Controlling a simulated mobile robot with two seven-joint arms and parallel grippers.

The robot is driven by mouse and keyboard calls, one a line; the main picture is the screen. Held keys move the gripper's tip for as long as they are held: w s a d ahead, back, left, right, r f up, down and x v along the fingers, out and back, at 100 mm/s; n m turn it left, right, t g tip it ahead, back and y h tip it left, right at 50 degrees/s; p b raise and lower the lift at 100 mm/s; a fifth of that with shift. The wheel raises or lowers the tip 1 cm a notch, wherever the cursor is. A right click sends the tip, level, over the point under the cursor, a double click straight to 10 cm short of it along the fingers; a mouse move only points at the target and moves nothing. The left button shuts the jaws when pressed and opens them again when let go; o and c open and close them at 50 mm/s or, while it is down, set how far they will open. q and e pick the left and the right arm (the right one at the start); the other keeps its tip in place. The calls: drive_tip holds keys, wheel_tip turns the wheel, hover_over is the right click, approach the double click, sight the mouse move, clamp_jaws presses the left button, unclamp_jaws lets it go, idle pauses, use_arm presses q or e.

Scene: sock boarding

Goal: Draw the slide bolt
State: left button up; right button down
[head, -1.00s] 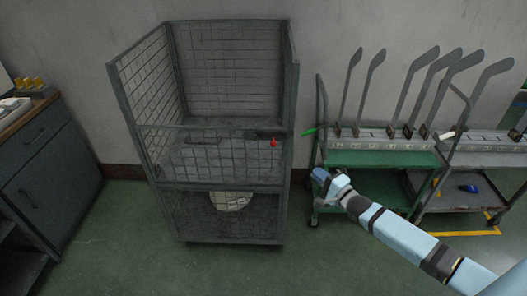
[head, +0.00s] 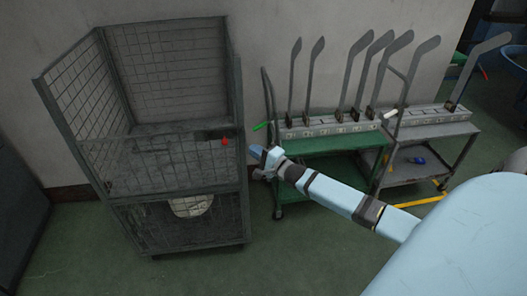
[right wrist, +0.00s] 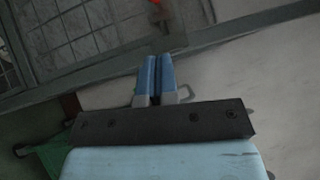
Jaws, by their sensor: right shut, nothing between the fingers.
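The slide bolt shows as a red knob (head: 225,141) by a dark plate at the right end of the cage's middle rail. The mesh cage cart (head: 241,125) stands upright against the wall. My right gripper (head: 256,152) is shut and empty, just right of the cage's right post and slightly lower than the knob in the picture, apart from the knob. In the right wrist view its two blue fingers (right wrist: 155,76) lie together, pointing toward the cage frame, and a bit of the red knob (right wrist: 155,2) shows at the top edge. My left gripper is out of view.
A white bundle (head: 192,206) lies in the cage's lower part. The floor before the cage is clear.

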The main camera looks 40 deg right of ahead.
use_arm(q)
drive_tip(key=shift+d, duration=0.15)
use_arm(e)
drive_tip(key=w+a+r, duration=0.1)
drive_tip(key=w+a, duration=0.3)
drive_tip(key=w, duration=0.2)
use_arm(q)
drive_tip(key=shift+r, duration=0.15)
use_arm(e)
drive_tip(key=w+a, duration=0.1)
drive_tip(key=a, duration=0.1)
drive_tip(key=w+a, duration=0.1)
drive_tip(key=shift+w+a+r, duration=0.1)
drive_tip(key=shift+a, duration=0.25)
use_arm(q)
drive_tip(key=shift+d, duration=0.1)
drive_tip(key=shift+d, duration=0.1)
